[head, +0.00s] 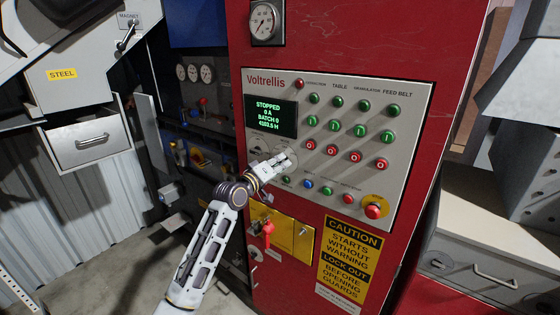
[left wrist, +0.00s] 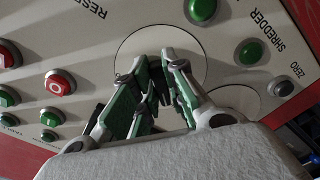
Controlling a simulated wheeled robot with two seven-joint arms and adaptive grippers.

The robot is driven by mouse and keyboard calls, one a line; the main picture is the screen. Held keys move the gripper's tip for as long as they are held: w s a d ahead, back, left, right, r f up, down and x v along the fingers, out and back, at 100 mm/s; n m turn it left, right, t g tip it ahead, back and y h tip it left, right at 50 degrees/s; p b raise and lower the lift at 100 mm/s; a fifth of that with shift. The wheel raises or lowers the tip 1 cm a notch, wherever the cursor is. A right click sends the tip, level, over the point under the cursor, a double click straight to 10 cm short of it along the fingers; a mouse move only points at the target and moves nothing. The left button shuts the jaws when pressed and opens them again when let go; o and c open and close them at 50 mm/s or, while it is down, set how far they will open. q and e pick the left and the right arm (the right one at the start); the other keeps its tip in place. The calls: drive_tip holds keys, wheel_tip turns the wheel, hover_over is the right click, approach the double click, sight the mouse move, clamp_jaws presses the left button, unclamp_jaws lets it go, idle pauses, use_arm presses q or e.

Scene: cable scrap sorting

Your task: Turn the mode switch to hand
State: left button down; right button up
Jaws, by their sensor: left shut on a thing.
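The mode switch sits on the grey control panel (head: 355,122), below the green-lettered display (head: 270,117). My left gripper (head: 286,160) is at the switch and covers most of it in the head view. In the left wrist view, its green-padded fingers (left wrist: 154,75) are shut on a dark knob in front of a round pale plate (left wrist: 140,45). The knob is mostly hidden between the fingers, so its pointing direction and the plate's markings cannot be read. My right gripper is not in view.
Several green and red buttons (head: 355,156) lie right of the gripper. A red emergency button (head: 373,211) sits at lower right. A red-handled switch (head: 267,229) on a yellow plate is below my wrist. A drawer (head: 88,142) is at left.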

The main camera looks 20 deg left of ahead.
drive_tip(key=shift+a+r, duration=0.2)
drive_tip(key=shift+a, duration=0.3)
use_arm(q)
drive_tip(key=c, duration=1.5)
unclamp_jaws()
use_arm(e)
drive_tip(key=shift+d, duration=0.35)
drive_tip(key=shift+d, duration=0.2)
use_arm(q)
drive_tip(key=shift+s, duration=0.2)
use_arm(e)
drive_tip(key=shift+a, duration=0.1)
use_arm(q)
drive_tip(key=shift+v, duration=5.85)
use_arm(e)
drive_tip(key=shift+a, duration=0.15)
